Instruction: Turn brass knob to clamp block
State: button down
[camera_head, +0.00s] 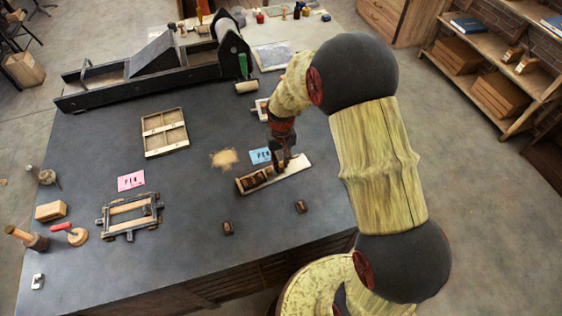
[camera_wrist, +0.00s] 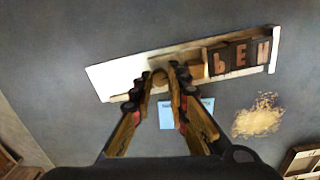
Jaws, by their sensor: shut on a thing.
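A shallow wooden tray (camera_head: 300,165) lies on the dark table, and it spans the wrist view (camera_wrist: 115,78). Dark letter blocks (camera_wrist: 240,57) stand in a row at its right end in the wrist view. A tan wooden block (camera_wrist: 195,57) lies beside the row, toward my gripper. I cannot tell whether the tan block touches the letters.
A blue card (camera_head: 260,155) lies behind the tray, near a sandy patch (camera_head: 224,158). Two loose dark blocks (camera_head: 228,228) (camera_head: 300,206) lie in front. A framed fixture (camera_head: 130,213) and a pink card (camera_head: 131,181) are at left. A long press (camera_head: 150,72) stands behind.

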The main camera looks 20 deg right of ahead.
aim_at(281, 165)
jog(key=shift+m, duration=1.1)
jog(key=c, duration=1.7)
grip_release()
jog(key=shift+r, duration=0.1)
jog(key=shift+r, duration=3.9)
